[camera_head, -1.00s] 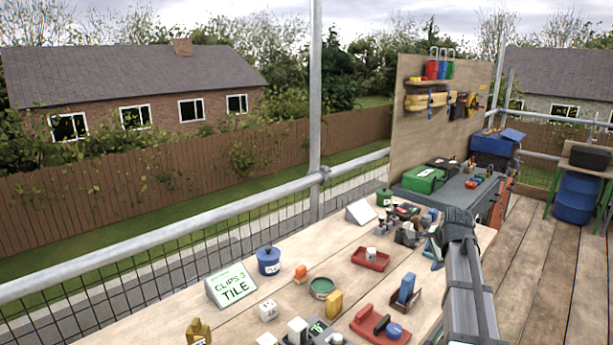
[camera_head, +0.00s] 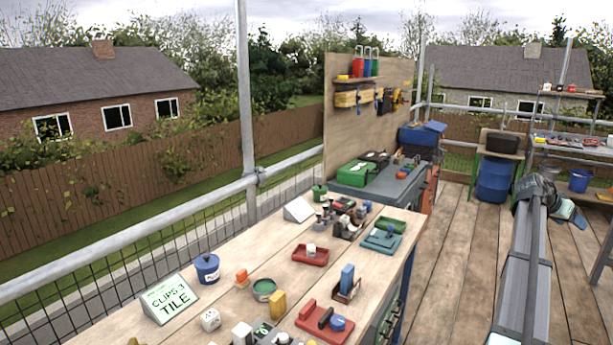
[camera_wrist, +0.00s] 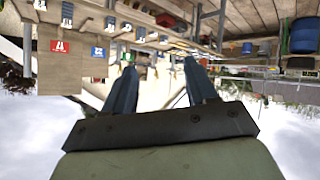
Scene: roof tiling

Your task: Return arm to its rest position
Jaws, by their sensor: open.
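My gripper (camera_wrist: 160,90) shows in the wrist view with its two blue-grey fingers apart and nothing between them. In the head view my arm reaches up at the right, and its end (camera_head: 545,195) is over the plank deck, clear of the workbench. The fingers are small and partly hidden there. The wrist view is upside down, with sky at the bottom and the deck at the top.
The wooden workbench (camera_head: 225,318) holds a sign reading "CLIPS 3 TILE" (camera_head: 169,299), a blue pot (camera_head: 207,268), red trays (camera_head: 310,256) and several small items. A blue barrel (camera_head: 494,179) and a shelf rack (camera_head: 580,142) stand behind. The deck (camera_head: 455,250) between is open.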

